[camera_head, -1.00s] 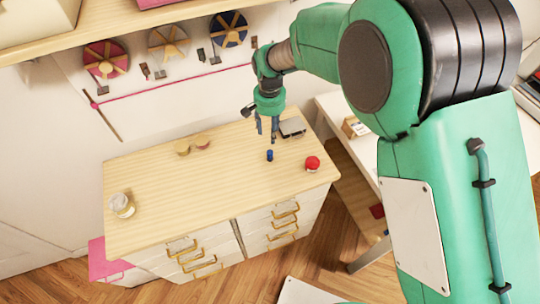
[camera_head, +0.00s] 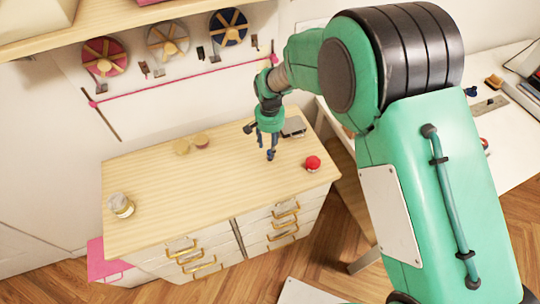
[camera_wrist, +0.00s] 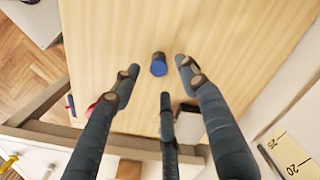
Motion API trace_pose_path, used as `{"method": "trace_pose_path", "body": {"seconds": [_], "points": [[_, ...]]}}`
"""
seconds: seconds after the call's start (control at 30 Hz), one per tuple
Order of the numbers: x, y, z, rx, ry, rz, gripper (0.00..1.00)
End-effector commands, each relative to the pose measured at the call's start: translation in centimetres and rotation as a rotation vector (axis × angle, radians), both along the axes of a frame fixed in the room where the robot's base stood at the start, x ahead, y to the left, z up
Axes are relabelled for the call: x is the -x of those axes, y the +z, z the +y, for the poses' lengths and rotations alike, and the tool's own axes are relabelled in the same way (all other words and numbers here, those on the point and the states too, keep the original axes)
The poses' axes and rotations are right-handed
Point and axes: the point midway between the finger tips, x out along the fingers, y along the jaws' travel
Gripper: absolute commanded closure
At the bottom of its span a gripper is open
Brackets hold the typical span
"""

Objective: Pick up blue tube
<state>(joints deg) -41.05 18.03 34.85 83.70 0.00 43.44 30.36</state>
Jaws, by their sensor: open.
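The blue tube (camera_wrist: 159,66) stands on the wooden dresser top in the wrist view, its blue round end facing the camera. My gripper (camera_wrist: 162,80) is open, with its dark fingers spread around the tube's place and none seen touching it. In the head view my gripper (camera_head: 270,154) points down over the dresser top (camera_head: 215,185), and its fingers hide the tube there.
A red round object (camera_head: 313,163) lies to the right of my gripper. The dresser top between is clear.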

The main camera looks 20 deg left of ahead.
Motion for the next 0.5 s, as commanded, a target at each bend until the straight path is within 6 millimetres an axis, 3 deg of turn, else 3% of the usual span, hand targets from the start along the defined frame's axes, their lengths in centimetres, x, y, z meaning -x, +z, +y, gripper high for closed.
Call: {"method": "trace_pose_path", "body": {"seconds": [0.33, 0.5], "points": [[0.0, -0.1, 0.0, 0.0, 0.0, 0.0, 0.57], [0.1, -1.2, -0.1, 0.0, 0.0, 0.001, 0.57]]}}
